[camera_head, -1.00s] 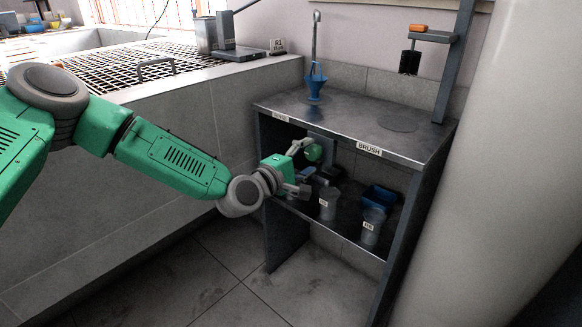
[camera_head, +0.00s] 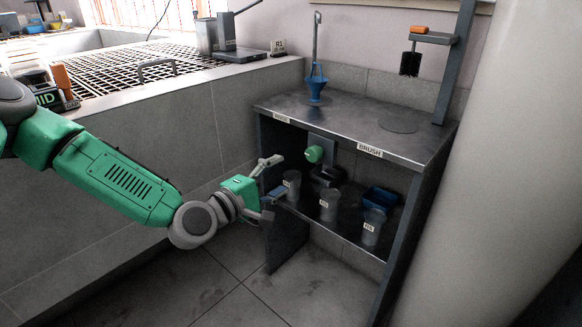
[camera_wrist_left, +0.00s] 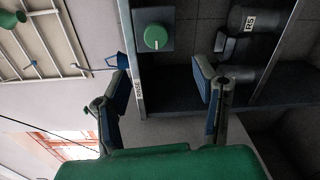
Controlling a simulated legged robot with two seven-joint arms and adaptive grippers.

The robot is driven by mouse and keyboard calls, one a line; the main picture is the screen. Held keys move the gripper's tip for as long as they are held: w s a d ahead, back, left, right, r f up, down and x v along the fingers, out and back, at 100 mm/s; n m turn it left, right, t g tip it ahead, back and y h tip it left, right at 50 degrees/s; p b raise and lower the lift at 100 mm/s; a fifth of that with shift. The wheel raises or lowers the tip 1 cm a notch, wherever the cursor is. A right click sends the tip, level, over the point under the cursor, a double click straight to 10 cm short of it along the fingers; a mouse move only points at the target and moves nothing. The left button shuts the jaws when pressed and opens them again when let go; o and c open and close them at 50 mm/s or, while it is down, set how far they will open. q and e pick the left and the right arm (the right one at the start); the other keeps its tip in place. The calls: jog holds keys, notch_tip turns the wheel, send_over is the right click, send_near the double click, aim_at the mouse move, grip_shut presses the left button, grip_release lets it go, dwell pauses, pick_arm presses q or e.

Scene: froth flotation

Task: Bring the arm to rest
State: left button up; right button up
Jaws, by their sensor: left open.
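My left gripper (camera_head: 275,182) is open and empty, in front of the left side of the dark shelf unit (camera_head: 270,235). It points toward the shelf opening. In the left wrist view its two blue-padded fingers (camera_wrist_left: 165,78) are spread wide with nothing between them. A green round knob (camera_head: 314,154) on a grey plate sits inside the unit beyond the gripper; it also shows in the left wrist view (camera_wrist_left: 156,37). Three clear labelled cups stand on the shelf: left (camera_head: 292,187), middle (camera_head: 328,207) and right (camera_head: 370,230). My right gripper is not in view.
A blue bin (camera_head: 379,199) stands on the shelf behind the cups. A blue funnel-like tool (camera_head: 316,88) stands on the unit's top; a brush (camera_head: 410,62) hangs at right. A tiled wall with a grating (camera_head: 110,77) lies left. The floor (camera_head: 215,275) below is clear.

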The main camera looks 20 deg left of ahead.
pick_arm(q)
jog(key=s+d+f+m+g, duration=0.4)
jog(key=s+f+m+g, duration=0.1)
jog(key=s+f, duration=0.55)
jog(key=s+d+f+m+g, duration=0.3)
jog(key=s+f+m+g, duration=0.25)
jog(key=s+f, duration=0.5)
jog(key=s+a+f+m+g+y, duration=0.3)
jog(key=s+a, duration=0.3)
jog(key=s, duration=0.1)
jog(key=s+a+f+m+g+y, duration=0.3)
jog(key=s+a, duration=0.2)
jog(key=s, duration=0.3)
notch_tip(320, 180, up, 12)
jog(key=p, duration=1.3)
jog(key=shift+w+r, duration=0.15)
jog(key=shift+w, duration=0.2)
jog(key=shift+w+t, duration=0.1)
jog(key=shift+t, duration=0.15)
